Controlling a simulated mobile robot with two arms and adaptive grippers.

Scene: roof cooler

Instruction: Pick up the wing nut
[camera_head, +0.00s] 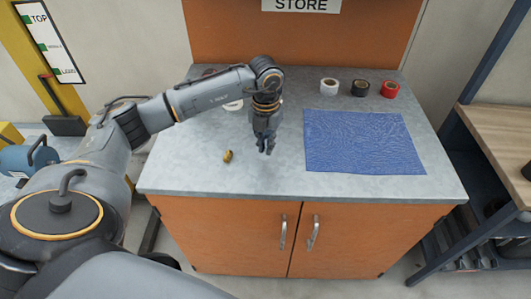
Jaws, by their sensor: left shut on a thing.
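My left gripper (265,147) points down over the middle of the grey countertop (200,178), left of the blue cloth. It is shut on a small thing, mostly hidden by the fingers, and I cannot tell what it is. A small brass-coloured piece (228,156) lies on the countertop to the left of the gripper, apart from it. It is too small to tell whether it is the wing nut. My right gripper is not in view.
A blue cloth (365,142) lies flat on the right. White (329,87), black (360,88) and red (390,89) tape rolls stand behind it. A white round item (233,105) is partly behind my arm. The countertop's front left is clear.

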